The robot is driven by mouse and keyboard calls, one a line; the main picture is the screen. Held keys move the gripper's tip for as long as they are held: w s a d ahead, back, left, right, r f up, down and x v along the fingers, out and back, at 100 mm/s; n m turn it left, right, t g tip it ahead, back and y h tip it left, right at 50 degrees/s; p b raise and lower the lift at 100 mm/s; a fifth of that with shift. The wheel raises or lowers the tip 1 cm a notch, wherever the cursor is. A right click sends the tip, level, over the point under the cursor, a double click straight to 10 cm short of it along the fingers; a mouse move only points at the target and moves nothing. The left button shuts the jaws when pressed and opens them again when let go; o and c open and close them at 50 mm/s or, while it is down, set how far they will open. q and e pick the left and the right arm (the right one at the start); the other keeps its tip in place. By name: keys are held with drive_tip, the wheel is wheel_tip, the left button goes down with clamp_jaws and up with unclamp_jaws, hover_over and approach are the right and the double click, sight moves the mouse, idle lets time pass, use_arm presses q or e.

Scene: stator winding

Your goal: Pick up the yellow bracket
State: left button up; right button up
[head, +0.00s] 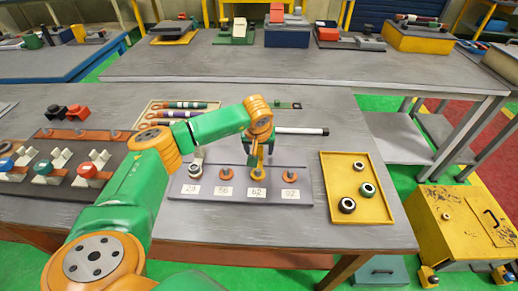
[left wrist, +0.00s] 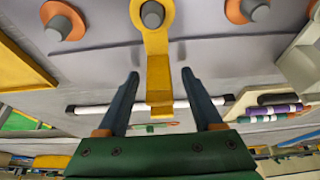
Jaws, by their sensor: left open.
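The yellow bracket (head: 257,172) sits on the peg above the label 62 on the grey panel (head: 212,201). In the left wrist view the bracket (left wrist: 158,66) shows as a ring around a grey peg, with a flat strip ending in a bent tab. My left gripper (head: 258,157) is open. In the left wrist view, its two dark fingers (left wrist: 160,75) stand on either side of the strip, with a visible gap on each side. My right gripper is in neither view.
Orange rings (head: 226,173) sit on neighbouring pegs of the panel. A white bar with a dark end (head: 303,131) lies behind. A yellow tray (head: 338,188) with several round parts stands to the right. A rack of coloured rods (head: 181,112) is behind my arm.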

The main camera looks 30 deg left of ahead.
use_arm(q)
drive_tip(key=shift+w+a+f, duration=0.1)
drive_tip(key=shift+c, duration=0.2)
drive_tip(key=c, duration=0.7)
clamp_jaws()
